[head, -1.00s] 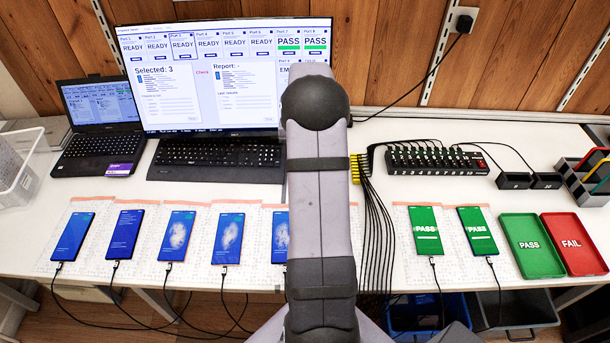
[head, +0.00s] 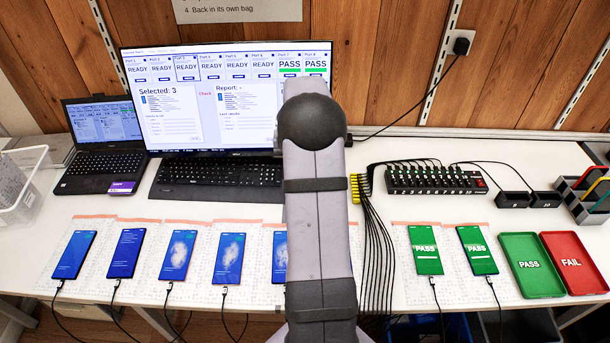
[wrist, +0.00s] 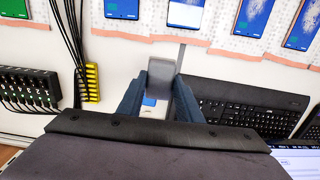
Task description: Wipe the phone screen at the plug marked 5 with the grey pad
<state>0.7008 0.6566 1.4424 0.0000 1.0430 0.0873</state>
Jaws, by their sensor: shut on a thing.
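My gripper (wrist: 158,88) shows in the wrist view with its two blue-grey fingers shut on the grey pad (wrist: 162,68). It is above the table, between the keyboard and the yellow plugs. In the head view my arm hides the gripper and pad. The fifth phone from the left (head: 279,258) has a blue screen with a whitish smudge, and my arm partly covers it. It seems to be the phone with a whitish screen at the top of the wrist view (wrist: 186,12), apart from the pad. I cannot read a 5 on its plug.
Smudged phones (head: 178,255) (head: 229,256) lie left of it. Green PASS phones (head: 425,250) (head: 478,250) lie right. Black cables and yellow plugs (wrist: 92,82) stand beside my gripper. The keyboard (head: 218,175), hub (head: 437,182), green tray (head: 532,292) and red tray (head: 573,292) are around.

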